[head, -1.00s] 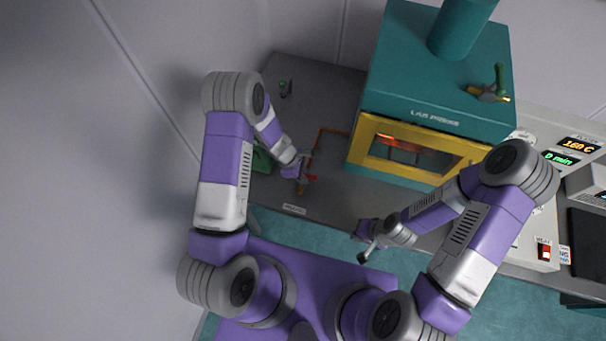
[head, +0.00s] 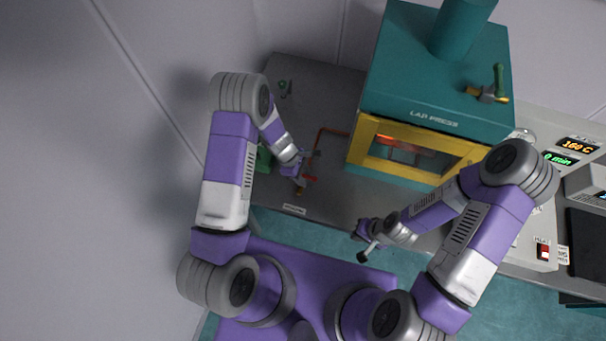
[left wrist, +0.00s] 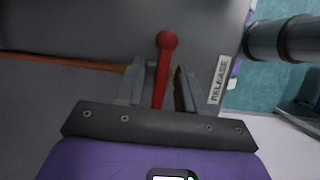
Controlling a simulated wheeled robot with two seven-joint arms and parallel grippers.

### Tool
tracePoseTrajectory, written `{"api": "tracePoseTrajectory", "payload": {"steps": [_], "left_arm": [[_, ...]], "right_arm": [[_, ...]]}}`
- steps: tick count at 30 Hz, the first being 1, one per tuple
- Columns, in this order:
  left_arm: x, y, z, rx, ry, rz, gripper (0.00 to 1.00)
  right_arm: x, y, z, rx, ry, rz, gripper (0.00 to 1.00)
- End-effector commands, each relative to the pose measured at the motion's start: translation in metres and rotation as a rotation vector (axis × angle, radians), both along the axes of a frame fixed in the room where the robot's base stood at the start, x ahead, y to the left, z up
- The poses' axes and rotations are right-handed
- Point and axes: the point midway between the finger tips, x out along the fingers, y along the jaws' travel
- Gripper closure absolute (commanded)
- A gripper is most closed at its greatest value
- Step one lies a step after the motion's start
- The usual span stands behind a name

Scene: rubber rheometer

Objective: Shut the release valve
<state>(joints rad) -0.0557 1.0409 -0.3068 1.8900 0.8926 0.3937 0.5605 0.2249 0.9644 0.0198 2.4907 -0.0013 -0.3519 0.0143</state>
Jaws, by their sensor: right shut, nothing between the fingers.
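The release valve's red lever (left wrist: 161,78), with a round ball end, lies between the fingers of my left gripper (left wrist: 158,88) in the left wrist view. A gap shows on each side of the lever, so the gripper looks open around it. In the head view, a small part of the red lever (head: 311,178) shows beside my left gripper (head: 301,182), which hides most of the valve. A white RELEASE label (left wrist: 218,79) is on the bench beside it. My right gripper (head: 363,255) is shut and empty in front of the bench.
A copper pipe (head: 318,137) runs from the valve area towards the teal lab press (head: 440,75) with its yellow-framed window. A brass valve with a green handle (head: 498,82) is on the press top. The grey bench (head: 335,195) is clear right of the left gripper.

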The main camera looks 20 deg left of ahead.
Motion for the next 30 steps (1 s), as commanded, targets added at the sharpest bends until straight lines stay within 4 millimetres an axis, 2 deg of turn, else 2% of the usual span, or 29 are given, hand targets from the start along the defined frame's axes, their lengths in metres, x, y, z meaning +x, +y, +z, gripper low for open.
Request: {"api": "tracePoseTrajectory", "payload": {"steps": [5, 12, 18, 30], "left_arm": [[0.001, 0.003, 0.008, 0.001, -0.002, 0.0, 0.62], [0.002, 0.018, 0.045, 0.001, -0.005, -0.001, 0.62], [0.002, 0.027, 0.067, 0.0, -0.002, 0.0, 0.62], [0.001, 0.029, 0.07, 0.0, 0.0, 0.0, 0.62]], "right_arm": [[0.0, 0.0, 0.0, 0.0, 0.0, 0.0, 1.0], [0.0, 0.0, 0.0, 0.0, 0.0, 0.0, 1.0], [0.0, 0.0, 0.0, 0.0, 0.0, 0.0, 1.0], [0.0, 0.0, 0.0, 0.0, 0.0, 0.0, 1.0]]}}
